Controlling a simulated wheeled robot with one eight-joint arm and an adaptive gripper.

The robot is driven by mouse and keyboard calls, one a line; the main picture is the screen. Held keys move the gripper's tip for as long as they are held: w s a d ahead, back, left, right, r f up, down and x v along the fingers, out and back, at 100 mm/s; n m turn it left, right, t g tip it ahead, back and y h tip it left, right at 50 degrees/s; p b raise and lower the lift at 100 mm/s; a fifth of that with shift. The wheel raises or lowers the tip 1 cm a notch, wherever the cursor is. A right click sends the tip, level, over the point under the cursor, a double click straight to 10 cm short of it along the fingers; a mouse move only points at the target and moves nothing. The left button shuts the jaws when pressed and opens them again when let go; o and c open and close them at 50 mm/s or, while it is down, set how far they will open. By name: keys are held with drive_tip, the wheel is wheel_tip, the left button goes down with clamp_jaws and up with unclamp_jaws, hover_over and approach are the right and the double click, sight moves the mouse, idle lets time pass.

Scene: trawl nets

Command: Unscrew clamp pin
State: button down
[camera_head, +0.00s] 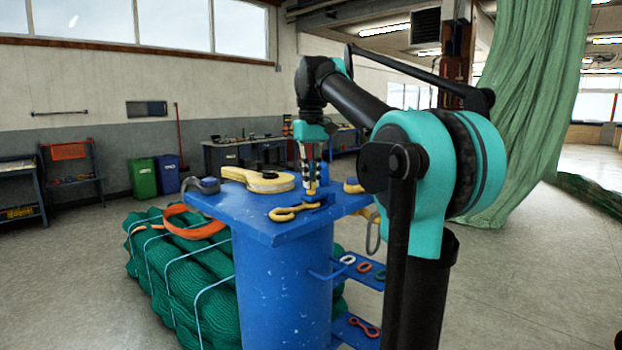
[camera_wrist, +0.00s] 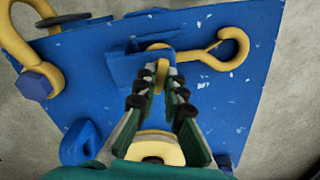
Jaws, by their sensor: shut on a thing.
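My gripper (camera_head: 309,180) points down at the top of the blue stand (camera_head: 270,232). Its fingers are shut on a small upright yellow piece, which looks like the clamp pin (camera_head: 312,189). In the wrist view, my fingertips (camera_wrist: 161,72) close around this yellow clamp pin (camera_wrist: 162,70) beside a blue clamp block (camera_wrist: 124,66). A yellow eye rod (camera_wrist: 212,55) runs from the block to the right, its eye end free over the blue top. It also shows in the head view (camera_head: 292,212). The fingers hide most of the pin.
A yellow shackle (camera_wrist: 40,70) lies left of the block in the wrist view. Green netting (camera_head: 180,270) is bundled behind. Small shelves (camera_head: 357,272) with colored links stick out at the right.

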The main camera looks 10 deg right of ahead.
drive_tip(key=n, duration=1.4)
drive_tip(key=shift+n, duration=0.3)
drive_tip(key=n, duration=0.3)
drive_tip(key=shift+n, duration=0.3)
drive_tip(key=n, duration=0.3)
drive_tip(key=shift+n, duration=0.4)
drive_tip(key=n, duration=0.6)
